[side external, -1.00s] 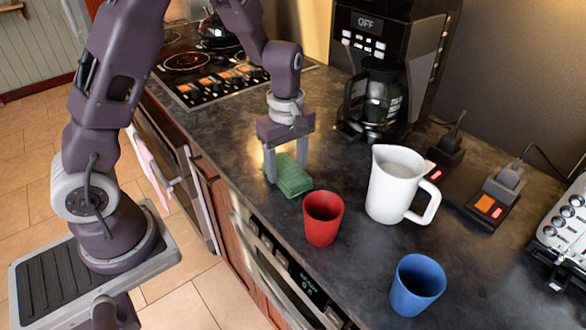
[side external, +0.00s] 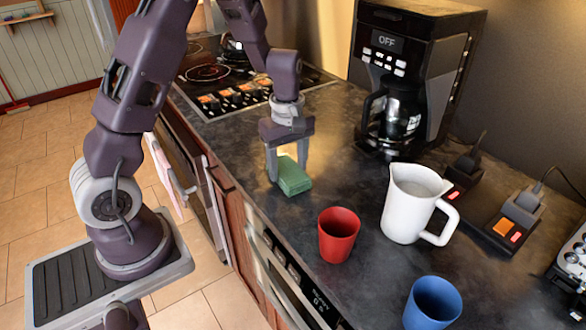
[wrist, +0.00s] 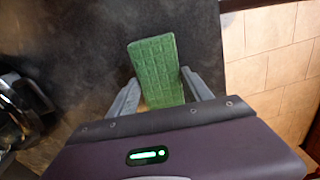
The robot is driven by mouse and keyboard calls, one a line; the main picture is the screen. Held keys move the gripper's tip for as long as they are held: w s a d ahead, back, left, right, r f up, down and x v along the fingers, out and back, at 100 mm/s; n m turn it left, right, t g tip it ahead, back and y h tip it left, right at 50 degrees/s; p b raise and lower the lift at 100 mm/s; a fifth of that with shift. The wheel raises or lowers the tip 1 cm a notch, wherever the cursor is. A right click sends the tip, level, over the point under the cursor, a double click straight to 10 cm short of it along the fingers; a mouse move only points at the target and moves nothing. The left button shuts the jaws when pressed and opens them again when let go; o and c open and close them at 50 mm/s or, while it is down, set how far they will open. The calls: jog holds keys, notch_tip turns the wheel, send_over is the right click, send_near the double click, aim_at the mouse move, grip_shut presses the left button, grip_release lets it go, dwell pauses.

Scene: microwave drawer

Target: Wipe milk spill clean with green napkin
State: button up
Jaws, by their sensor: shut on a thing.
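The green napkin (side external: 295,178) is a folded, textured block on the dark countertop, left of the red cup. My gripper (side external: 287,165) points down, with its fingers on either side of the napkin, and is shut on it. In the wrist view the napkin (wrist: 155,65) sticks out beyond the fingers of my gripper (wrist: 163,92), over the dark counter. I cannot tell whether the napkin presses on the counter. I cannot make out a milk spill in either view; some counter is hidden by my gripper and the napkin.
A red cup (side external: 338,236), a white pitcher (side external: 408,208) and a blue cup (side external: 432,303) stand to the right. A coffee maker (side external: 415,70) is behind, and a stove (side external: 238,85) is at the left. The counter's front edge is close to the napkin.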

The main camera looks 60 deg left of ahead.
aim_at(297, 177)
jog(key=shift+s+a, duration=0.1)
jog(key=shift+a, duration=0.55)
jog(key=shift+d, duration=2.5)
jog(key=shift+s+d, duration=0.1)
jog(key=shift+d, duration=4.7)
jog(key=shift+a, duration=7.2)
jog(key=shift+r, duration=0.15)
